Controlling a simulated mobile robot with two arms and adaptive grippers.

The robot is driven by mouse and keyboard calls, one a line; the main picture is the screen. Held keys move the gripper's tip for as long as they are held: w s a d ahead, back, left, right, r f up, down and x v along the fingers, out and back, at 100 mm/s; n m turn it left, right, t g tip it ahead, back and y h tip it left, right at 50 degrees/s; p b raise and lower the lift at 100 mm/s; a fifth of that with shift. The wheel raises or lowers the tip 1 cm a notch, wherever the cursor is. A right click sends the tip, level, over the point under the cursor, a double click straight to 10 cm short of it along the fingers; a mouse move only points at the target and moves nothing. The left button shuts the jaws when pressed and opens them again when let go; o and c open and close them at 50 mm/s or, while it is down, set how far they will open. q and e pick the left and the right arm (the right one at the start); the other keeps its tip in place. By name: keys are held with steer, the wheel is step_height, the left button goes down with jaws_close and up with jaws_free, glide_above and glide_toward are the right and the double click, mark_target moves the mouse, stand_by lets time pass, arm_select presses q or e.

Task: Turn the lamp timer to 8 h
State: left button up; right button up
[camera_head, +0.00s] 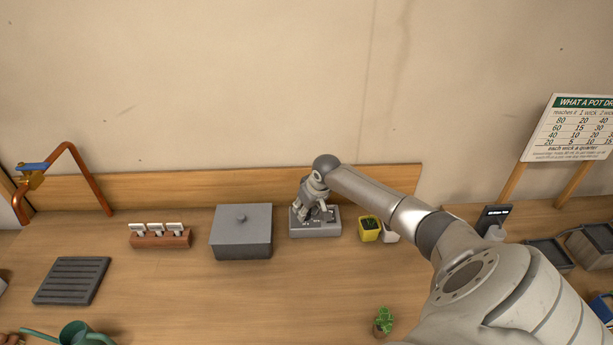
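A low grey box (316,229), which looks like the lamp timer, sits on the wooden counter against the backboard. My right gripper (318,215) reaches in from the right and points down onto the top of this box. Its fingers cover part of the top face, so any dial and its setting are hidden. I cannot tell whether the fingers touch a knob, or whether they are open or shut. My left gripper is not in view.
A grey lidded box (240,238) stands close left of the timer. A yellow pot (369,236) stands close right, partly beside my arm. A small green plant (384,320) is at the front. The middle front counter is clear.

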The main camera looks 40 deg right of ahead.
steer(key=shift+m, duration=0.3)
steer(key=o, duration=1)
steer(key=shift+o, duration=0.2)
steer(key=v, duration=1.2)
steer(key=shift+a, duration=0.1)
